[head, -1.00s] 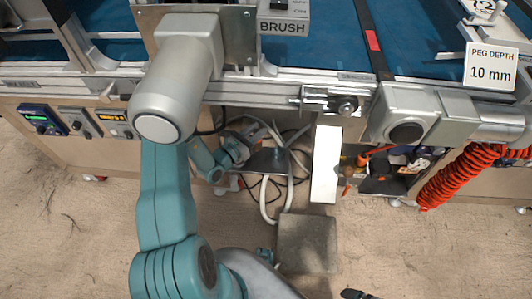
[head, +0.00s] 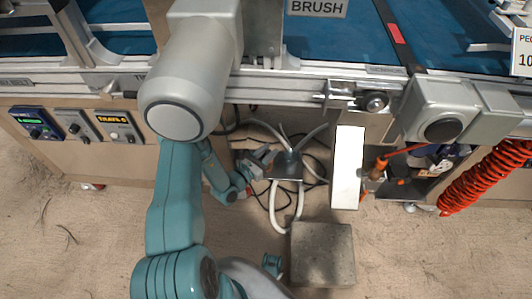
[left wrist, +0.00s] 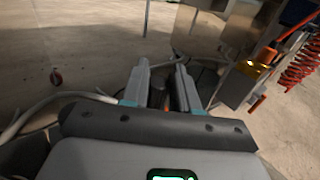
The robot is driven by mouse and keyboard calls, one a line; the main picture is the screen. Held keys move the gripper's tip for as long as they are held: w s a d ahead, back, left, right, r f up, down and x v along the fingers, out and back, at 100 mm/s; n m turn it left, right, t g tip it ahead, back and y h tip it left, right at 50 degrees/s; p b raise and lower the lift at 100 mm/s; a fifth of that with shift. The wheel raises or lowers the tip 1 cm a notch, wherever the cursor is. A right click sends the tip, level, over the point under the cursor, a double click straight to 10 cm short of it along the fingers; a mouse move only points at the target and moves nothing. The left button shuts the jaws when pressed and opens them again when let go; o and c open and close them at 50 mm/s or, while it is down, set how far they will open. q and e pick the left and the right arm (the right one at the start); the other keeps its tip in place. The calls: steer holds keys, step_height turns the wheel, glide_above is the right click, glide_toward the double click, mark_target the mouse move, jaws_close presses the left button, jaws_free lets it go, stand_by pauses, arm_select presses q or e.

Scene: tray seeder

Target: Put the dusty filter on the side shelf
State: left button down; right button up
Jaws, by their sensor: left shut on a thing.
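My left gripper (head: 262,160) is low under the machine's front rail in the head view, partly covered by my own arm. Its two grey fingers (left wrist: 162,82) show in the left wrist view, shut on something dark. A dark flat piece (head: 287,167) sits at the fingertips in the head view; it looks to be the dusty filter, but its shape and dust are too small to tell. The side shelf (head: 400,190) looks to be the low shelf right of a white upright panel (head: 347,168); tools lie on it. My right gripper is not in view.
White hoses (head: 280,215) and thin dark cables hang around the dark piece. A grey block (head: 322,254) stands on the floor in front. A red coiled hose (head: 490,177) hangs right of the shelf.

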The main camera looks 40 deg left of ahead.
arm_select(q)
steer(key=shift+r, duration=0.15)
steer(key=c, duration=0.8)
jaws_free()
steer(key=shift+f, duration=0.2)
steer(key=shift+c, duration=0.2)
steer(key=shift+r, duration=0.35)
steer(key=s+p, duration=0.2)
steer(key=s, duration=1)
steer(key=shift+d+f+p, duration=0.2)
steer(key=shift+d+p, duration=0.15)
